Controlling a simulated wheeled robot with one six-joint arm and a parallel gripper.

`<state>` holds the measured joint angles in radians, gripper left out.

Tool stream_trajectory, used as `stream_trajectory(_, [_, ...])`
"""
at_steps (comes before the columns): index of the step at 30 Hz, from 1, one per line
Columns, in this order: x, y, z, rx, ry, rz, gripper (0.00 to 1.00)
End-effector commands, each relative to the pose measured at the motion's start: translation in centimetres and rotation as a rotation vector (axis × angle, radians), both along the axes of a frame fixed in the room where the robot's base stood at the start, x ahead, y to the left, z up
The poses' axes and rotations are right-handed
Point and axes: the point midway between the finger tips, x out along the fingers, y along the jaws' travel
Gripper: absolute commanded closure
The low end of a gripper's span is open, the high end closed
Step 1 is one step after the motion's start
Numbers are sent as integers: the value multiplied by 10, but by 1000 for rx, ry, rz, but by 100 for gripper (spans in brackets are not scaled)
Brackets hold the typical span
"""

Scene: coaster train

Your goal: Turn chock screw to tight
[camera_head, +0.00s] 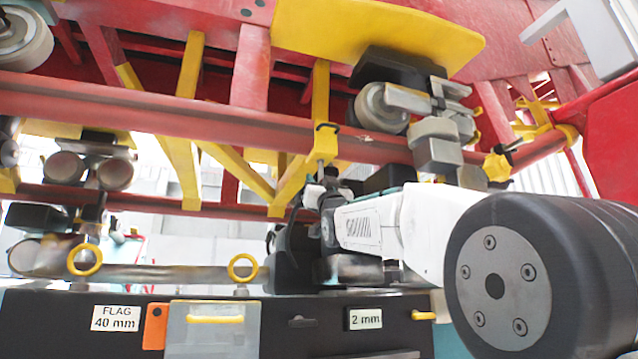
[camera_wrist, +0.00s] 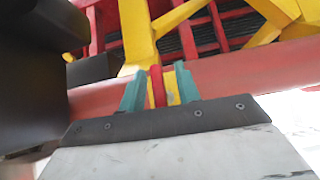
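In the head view, a yellow chock (camera_head: 322,95) is on the red rail, with a black ring and a grey screw (camera_head: 321,168) hanging below it. A second yellow chock (camera_head: 496,166) with a dark screw end sits farther right on the rail. My gripper (camera_head: 318,188) is just under the left chock's screw; its fingertips are small and partly dark there. In the wrist view, my gripper's teal fingers (camera_wrist: 160,88) stand apart. A narrow red piece (camera_wrist: 157,86) and some yellow show between them; I cannot tell whether the red piece is part of the screw.
The red rail (camera_head: 200,112) and yellow struts crowd the space above my gripper. A wheel assembly (camera_head: 385,105) hangs to the upper right. Below is a dark bench (camera_head: 285,325) with "FLAG 40 mm" (camera_head: 116,318) and "2 mm" (camera_head: 366,318) labels and yellow rings (camera_head: 243,267).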

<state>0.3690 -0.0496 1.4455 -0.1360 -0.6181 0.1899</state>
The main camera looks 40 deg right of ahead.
Motion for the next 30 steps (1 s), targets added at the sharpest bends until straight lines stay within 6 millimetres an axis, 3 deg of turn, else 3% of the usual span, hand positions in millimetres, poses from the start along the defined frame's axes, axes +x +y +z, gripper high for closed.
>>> stream_trajectory(5, [0,1,0,-1,0,1,67])
stream_trajectory(9, [0,1,0,0,0,1,100])
stream_trajectory(20, [0,0,0,-1,0,25,100])
stream_trajectory(30, [1,2,-1,-2,2,223,100])
